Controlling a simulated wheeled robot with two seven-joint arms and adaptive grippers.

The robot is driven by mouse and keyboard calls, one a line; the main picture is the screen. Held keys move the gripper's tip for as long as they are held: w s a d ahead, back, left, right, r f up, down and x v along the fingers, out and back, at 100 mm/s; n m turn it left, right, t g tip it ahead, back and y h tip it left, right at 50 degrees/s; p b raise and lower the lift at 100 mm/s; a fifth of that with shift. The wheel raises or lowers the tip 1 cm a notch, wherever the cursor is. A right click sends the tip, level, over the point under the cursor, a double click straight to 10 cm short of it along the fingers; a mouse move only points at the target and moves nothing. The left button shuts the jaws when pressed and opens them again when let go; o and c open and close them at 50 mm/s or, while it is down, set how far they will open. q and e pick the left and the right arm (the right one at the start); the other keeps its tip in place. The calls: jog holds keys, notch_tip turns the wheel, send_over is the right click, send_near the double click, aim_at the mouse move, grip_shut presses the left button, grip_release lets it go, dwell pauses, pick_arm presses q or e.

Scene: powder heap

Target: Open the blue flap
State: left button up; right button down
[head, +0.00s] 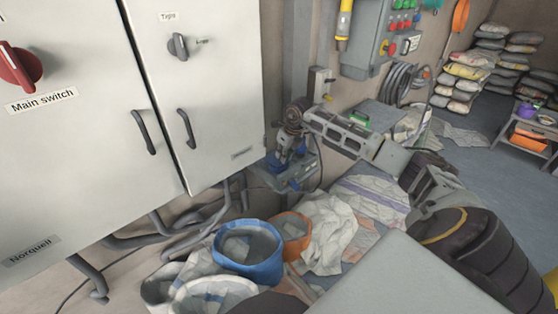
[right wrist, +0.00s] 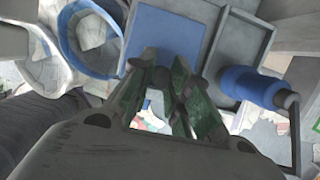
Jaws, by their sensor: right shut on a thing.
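The blue flap (right wrist: 167,32) is a flat blue panel in a grey frame, in the upper middle of the right wrist view. In the head view, blue parts of the grey device show under my right gripper (head: 284,158), small and partly hidden. In the right wrist view, my right gripper (right wrist: 163,75) has its dark green fingers together at the flap's near edge, shut on it. The fingertips cover the exact grip point. The flap looks about flush with its frame; I cannot tell whether it is raised. My left gripper is not in view.
A blue roller with a crank (right wrist: 250,88) sits right of the flap. A grey cabinet (head: 90,120) fills the left; a control box (head: 382,40) hangs behind. Sacks (head: 480,65) are piled far right.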

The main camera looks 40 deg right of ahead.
jog(key=shift+w+r, duration=0.25)
jog(key=shift+r, duration=0.1)
jog(key=shift+w+r+p, duration=0.4)
jog(key=shift+r, duration=0.35)
jog(key=shift+w+a+r, duration=0.15)
jog(key=shift+w+r, duration=0.05)
jog(key=shift+w, duration=0.05)
jog(key=shift+w+r, duration=0.25)
jog(key=c, duration=2.2)
grip_release()
jog(key=shift+w+a, duration=0.15)
jog(key=shift+w, duration=0.1)
jog(key=shift+w+f, duration=0.4)
